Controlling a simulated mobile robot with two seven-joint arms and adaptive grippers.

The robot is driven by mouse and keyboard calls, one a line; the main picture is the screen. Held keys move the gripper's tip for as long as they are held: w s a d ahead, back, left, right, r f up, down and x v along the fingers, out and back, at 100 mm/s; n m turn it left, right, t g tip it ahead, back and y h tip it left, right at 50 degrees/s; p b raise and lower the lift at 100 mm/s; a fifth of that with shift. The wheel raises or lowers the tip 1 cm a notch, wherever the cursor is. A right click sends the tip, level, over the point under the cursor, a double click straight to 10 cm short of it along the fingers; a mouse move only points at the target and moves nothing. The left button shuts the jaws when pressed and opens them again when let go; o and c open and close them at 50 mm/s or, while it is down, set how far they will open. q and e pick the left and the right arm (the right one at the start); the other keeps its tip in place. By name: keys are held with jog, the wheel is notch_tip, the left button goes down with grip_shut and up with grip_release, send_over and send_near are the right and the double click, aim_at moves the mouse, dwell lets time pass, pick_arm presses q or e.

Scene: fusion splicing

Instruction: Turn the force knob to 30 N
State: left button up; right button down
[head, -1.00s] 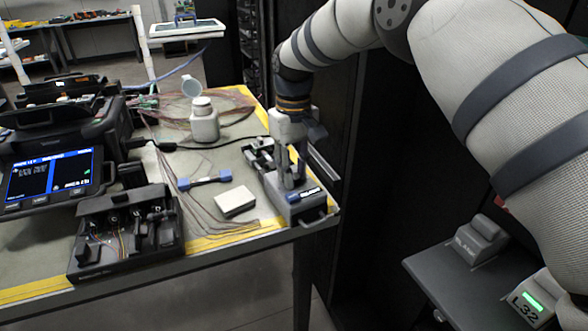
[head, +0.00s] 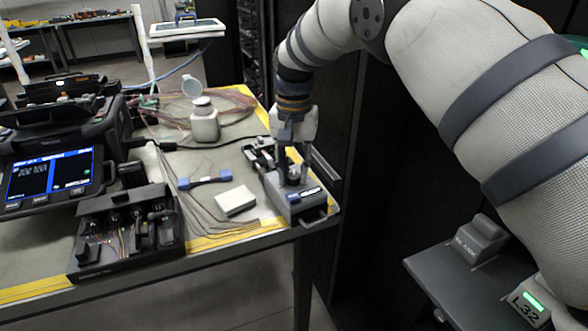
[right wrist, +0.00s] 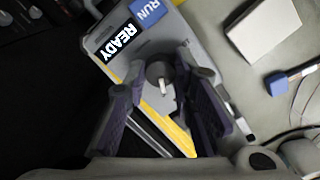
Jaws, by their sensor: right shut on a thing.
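The grey test device (head: 290,203) stands at the right end of the table. Its READY display (right wrist: 118,42) and blue RUN button (right wrist: 148,11) show in the right wrist view. The round dark force knob (right wrist: 158,72) with a pale pointer mark is on its top. My right gripper (right wrist: 160,80) points down over the device with one finger on each side of the knob, shut on it. It also shows in the head view (head: 296,172), where its fingers partly hide the knob. The knob's scale is not readable. My left gripper is not in view.
A white block (head: 235,201) and a blue-ended connector (head: 205,180) lie left of the device. A white bottle (head: 204,122), a splicer with a lit screen (head: 52,176) and a black fixture (head: 125,228) stand further left. The table's yellow front edge is close.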

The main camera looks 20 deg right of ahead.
aim_at(293, 175)
jog(key=shift+f+m, duration=0.1)
jog(key=shift+m, duration=0.3)
jog(key=c, duration=1.6)
grip_release()
jog(key=shift+c, duration=0.2)
notch_tip(293, 175, up, 12)
